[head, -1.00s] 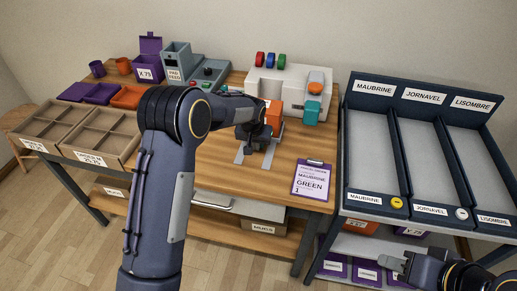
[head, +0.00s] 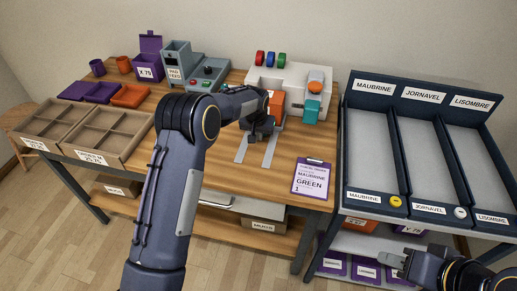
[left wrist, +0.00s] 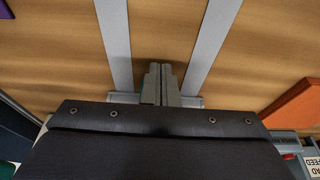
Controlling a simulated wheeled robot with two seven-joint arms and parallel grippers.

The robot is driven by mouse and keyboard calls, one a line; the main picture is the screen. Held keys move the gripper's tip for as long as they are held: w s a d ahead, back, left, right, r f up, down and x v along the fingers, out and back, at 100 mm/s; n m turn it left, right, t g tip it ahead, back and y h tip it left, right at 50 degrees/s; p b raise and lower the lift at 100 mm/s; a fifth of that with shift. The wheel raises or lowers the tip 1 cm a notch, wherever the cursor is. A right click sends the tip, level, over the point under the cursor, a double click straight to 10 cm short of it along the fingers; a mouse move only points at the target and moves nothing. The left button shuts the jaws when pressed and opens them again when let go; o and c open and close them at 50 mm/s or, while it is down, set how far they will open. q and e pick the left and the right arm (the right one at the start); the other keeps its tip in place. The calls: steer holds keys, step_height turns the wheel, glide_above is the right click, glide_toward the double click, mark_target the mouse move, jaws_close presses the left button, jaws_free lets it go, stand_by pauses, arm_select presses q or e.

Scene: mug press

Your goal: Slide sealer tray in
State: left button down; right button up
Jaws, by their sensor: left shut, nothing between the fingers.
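The white sealer (head: 262,84) stands at the back of the wooden table, with two grey rails (head: 268,156) running forward from it. An orange block-like item, perhaps a mug (head: 277,101), stands in front of the sealer, partly hidden by my left arm. The sealer tray is mostly hidden; a thin grey edge (left wrist: 194,101) across the rails in the left wrist view looks like part of it. My left gripper (head: 262,137) is shut and empty, low between the rails, its fingers (left wrist: 160,84) at that edge. My right gripper (head: 394,263) is at the lower right, away from the table; its opening is unclear.
An order clipboard (head: 313,179) lies at the table's front right. Purple and orange trays (head: 130,96), divided boxes (head: 98,138) and a grey pad feeder (head: 176,66) are on the left. A dark sorting rack (head: 421,150) stands right. The tabletop in front of the rails is clear.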

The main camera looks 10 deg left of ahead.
arm_select(q)
steer(key=shift+s+b, duration=0.4)
steer(key=shift+s, duration=0.6)
step_height(320, 180, up, 9)
steer(key=p, duration=0.5)
steer(key=s+a+r+n+h, duration=0.1)
steer(key=s+a+r, duration=0.2)
steer(key=s+r, duration=0.3)
steer(key=s+a+r+t+h, duration=0.1)
steer(key=s+a+r, duration=0.25)
steer(key=s, duration=0.45)
steer(key=s+a+r+n+h, duration=0.1)
steer(key=s+a+r, duration=0.2)
steer(key=s+r, duration=0.4)
steer(key=s+d+f, duration=0.1)
steer(key=s+f, duration=0.1)
steer(key=s, duration=0.8)
steer(key=s+d+f+t, duration=0.1)
steer(key=s+d+f, duration=0.1)
steer(key=s, duration=0.9)
steer(key=shift+s+h, duration=0.3)
